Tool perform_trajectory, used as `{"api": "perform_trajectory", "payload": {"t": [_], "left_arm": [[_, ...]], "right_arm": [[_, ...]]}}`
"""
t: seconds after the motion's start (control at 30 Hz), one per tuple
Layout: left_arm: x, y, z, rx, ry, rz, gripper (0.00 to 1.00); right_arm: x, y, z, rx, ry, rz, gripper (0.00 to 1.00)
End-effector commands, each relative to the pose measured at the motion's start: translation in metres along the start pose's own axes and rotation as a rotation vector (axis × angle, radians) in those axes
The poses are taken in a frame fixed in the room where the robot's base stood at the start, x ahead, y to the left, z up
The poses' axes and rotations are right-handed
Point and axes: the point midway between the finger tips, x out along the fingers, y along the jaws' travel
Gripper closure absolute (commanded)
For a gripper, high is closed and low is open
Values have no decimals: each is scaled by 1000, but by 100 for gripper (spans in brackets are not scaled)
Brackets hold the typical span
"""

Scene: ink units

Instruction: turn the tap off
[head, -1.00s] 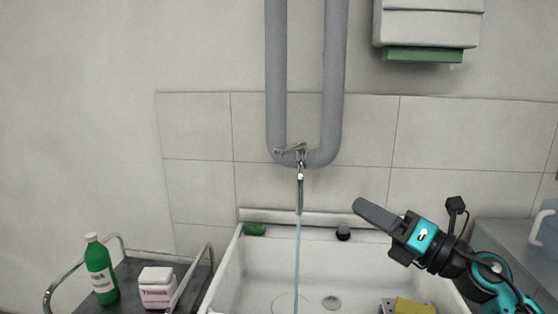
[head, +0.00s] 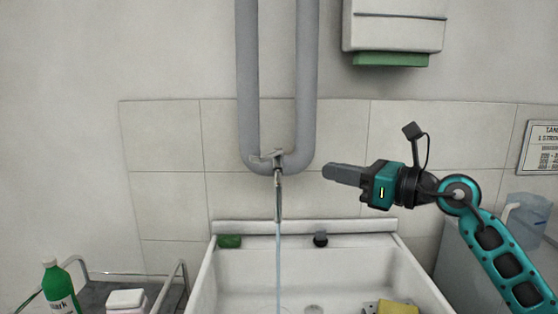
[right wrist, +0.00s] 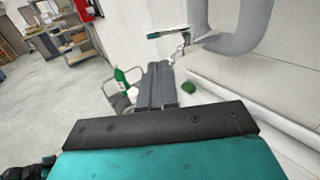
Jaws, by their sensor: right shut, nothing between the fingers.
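The metal tap (head: 278,180) hangs from the grey pipe loop on the wall, over the white sink (head: 335,268). A stream of water (head: 278,262) runs from its spout down into the sink. The tap's small lever (head: 266,158) sits at the top of the tap, pointing left. My right gripper (head: 328,172) is shut and empty, to the right of the tap and apart from it, at about the tap's height. In the right wrist view the shut fingers (right wrist: 160,72) point toward the tap (right wrist: 178,52), which lies just beyond and to the right. My left gripper is out of view.
Grey pipes (head: 247,80) rise above the tap. A white dispenser (head: 393,28) hangs at upper right. A green item (head: 229,241), a dark stopper (head: 320,239) and a yellow sponge (head: 398,307) are at the sink. A green bottle (head: 59,287) stands on a cart at left.

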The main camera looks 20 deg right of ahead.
Motion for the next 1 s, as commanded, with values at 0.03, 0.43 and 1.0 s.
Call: {"api": "perform_trajectory", "payload": {"t": [0.03, 0.43, 1.0], "left_arm": [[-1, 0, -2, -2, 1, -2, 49], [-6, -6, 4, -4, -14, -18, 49], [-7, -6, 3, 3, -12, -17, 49]], "right_arm": [[8, 1, 3, 2, -4, 2, 100], [92, 2, 3, 2, -4, 4, 100], [130, 1, 1, 0, -1, 1, 100]]}}
